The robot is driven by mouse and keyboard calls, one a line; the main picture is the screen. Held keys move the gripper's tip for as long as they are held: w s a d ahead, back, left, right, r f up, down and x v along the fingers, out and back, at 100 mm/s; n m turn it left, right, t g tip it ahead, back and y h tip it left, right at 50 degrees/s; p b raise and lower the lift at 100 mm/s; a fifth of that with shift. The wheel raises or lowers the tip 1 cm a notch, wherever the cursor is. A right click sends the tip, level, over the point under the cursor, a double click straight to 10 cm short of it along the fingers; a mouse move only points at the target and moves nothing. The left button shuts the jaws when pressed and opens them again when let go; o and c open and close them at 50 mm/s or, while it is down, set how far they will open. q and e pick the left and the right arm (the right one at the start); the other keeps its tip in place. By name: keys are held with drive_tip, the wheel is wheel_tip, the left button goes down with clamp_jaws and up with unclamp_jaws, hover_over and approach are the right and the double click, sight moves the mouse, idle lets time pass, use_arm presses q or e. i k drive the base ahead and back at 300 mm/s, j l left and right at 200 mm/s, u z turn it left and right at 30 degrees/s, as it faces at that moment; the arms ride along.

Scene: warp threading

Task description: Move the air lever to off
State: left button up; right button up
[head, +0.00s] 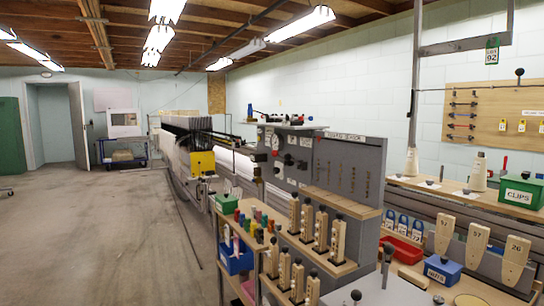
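A grey upright panel (335,170) stands right of the middle, at the end of a long machine. On its narrower left part are a round gauge (275,141), dark knobs or valves (291,139) and small white labels. A small dark fitting (257,172) hangs at the panel's left edge. The air lever cannot be picked out surely at this size, and its position cannot be read. Neither of my grippers shows in the head view.
Shelves of wooden-handled tools (308,222) and a green bin (227,204) stand before the panel. A bench with a red tray (401,249), a blue box (443,270) and a green clips box (521,191) fills the right. The floor (100,240) at left is open.

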sight(274, 153)
drive_tip(key=i+j+z, duration=0.35)
drive_tip(key=i+j, duration=2.25)
drive_tip(key=j, duration=0.1)
